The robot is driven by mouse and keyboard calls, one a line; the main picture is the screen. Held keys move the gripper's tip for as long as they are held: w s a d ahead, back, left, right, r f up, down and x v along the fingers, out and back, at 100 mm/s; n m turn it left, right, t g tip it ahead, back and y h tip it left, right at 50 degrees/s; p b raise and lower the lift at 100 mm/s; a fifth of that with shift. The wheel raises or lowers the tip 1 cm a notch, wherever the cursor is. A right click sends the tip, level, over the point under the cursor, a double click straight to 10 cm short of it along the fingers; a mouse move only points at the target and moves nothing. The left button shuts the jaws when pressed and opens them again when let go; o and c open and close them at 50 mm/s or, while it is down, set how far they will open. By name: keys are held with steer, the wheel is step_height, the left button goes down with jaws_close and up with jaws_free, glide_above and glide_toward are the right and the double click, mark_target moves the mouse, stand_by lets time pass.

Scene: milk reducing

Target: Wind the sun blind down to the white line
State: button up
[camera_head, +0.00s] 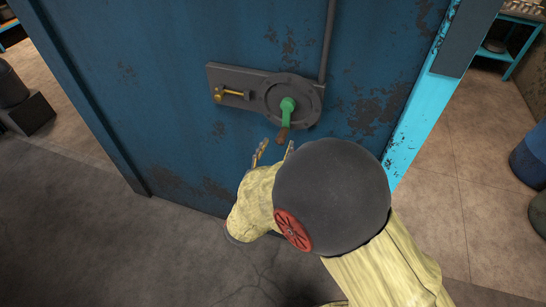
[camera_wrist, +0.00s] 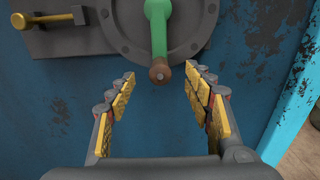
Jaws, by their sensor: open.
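A green crank (camera_head: 287,108) with a brown handle knob (camera_head: 282,134) sits on a round grey housing on the blue panel. The crank points downward, with its knob at the bottom. My gripper (camera_head: 273,152) is open and empty, just below the knob. In the wrist view the fingers of my gripper (camera_wrist: 160,85) spread wide, and the brown knob (camera_wrist: 160,72) shows between and just beyond the fingertips, apart from them. The green crank arm (camera_wrist: 158,28) rises above it. No sun blind or white line can be made out in either view.
A brass bolt (camera_head: 232,93) sits on the grey plate left of the crank; it also shows in the wrist view (camera_wrist: 48,18). A grey rod (camera_head: 327,40) runs up from the housing. A bright blue post (camera_head: 425,110) stands right of the panel. Blue barrels (camera_head: 530,158) stand at far right.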

mark_target(279, 142)
steer(key=shift+x, duration=2.45)
jaws_close()
steer(key=shift+a, duration=0.1)
